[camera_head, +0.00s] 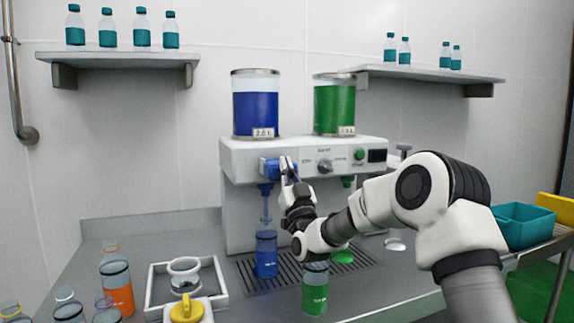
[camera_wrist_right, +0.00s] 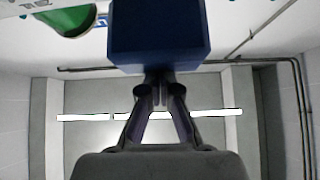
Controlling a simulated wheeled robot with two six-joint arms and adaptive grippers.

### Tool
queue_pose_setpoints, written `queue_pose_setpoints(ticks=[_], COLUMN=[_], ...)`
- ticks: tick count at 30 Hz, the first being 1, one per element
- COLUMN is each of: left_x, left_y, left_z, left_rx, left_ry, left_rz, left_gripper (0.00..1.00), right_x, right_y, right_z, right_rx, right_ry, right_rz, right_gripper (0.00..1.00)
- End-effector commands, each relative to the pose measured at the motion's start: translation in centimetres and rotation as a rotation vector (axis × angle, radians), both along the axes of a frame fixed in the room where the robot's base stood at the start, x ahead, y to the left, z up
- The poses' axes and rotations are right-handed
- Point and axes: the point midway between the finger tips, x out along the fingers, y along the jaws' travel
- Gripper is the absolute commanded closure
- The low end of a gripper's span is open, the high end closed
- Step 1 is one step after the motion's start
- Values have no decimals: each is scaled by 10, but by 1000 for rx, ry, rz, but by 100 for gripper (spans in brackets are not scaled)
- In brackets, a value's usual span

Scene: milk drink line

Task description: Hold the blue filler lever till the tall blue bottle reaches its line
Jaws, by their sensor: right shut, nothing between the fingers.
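The blue filler lever (camera_head: 271,167) is on the front of the white filling machine, on its left side. My right gripper (camera_head: 287,163) is shut with nothing between its fingers, its tips at the lever. In the right wrist view a blue block (camera_wrist_right: 160,35), likely the lever, is just beyond my right fingertips (camera_wrist_right: 158,80). The tall blue bottle (camera_head: 266,254) stands upright on the drip grate under the blue nozzle (camera_head: 266,205), with blue liquid inside. Its line cannot be made out. My left gripper is not in view.
The blue tank (camera_head: 256,104) and green tank (camera_head: 334,106) sit on the machine (camera_head: 235,160). A green bottle (camera_head: 315,290) stands in front of the grate (camera_head: 290,271). A white tray (camera_head: 152,291), an orange bottle (camera_head: 117,288) and several jars are at left.

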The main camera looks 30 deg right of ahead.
Motion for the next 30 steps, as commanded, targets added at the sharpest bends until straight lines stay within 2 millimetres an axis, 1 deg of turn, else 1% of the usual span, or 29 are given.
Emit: queue_pose_setpoints(ticks=[1,2,3,6,9,12,15,19,30], left_x=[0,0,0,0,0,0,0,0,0], left_y=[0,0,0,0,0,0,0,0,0], left_z=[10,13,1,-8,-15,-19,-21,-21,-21], left_rx=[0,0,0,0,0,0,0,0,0], left_ry=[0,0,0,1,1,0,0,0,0], left_rz=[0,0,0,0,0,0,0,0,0], left_gripper=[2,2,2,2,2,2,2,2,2], right_x=[2,2,-5,-26,-44,-59,-69,-75,-74], right_y=[2,2,4,9,13,17,20,21,21], right_z=[16,24,5,-12,-26,-37,-44,-45,-45], right_rx=[0,-1,2,3,3,2,1,0,0], right_ry=[-2,-3,3,2,1,1,0,-3,-2], right_rz=[1,2,3,3,3,3,2,2,1], right_gripper=[100,100,100,100,100,100,100,100,100])
